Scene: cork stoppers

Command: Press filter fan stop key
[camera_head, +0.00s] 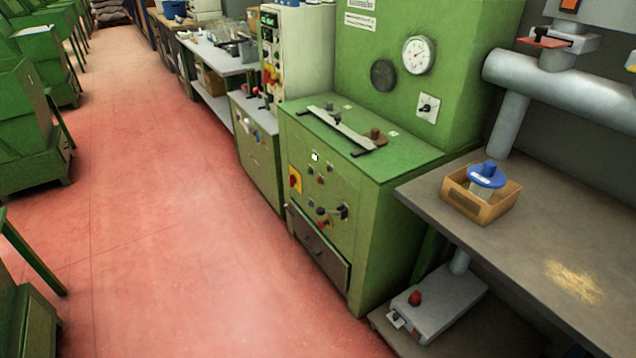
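No label for a filter fan stop key is readable, so I cannot tell which control it is. A red round button (415,298) sits on a grey box (440,305) low under the bench at the lower right. The green machine's front panel (325,200) carries a red-and-yellow switch (295,180), a lit greenish-white key (315,157) and several small dark and red knobs. A grey box with an orange-red switch (568,4) shows at the top right edge, partly cut off. Neither of my grippers is in view.
Green machines (30,130) line the left. The red floor (170,230) between is clear.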

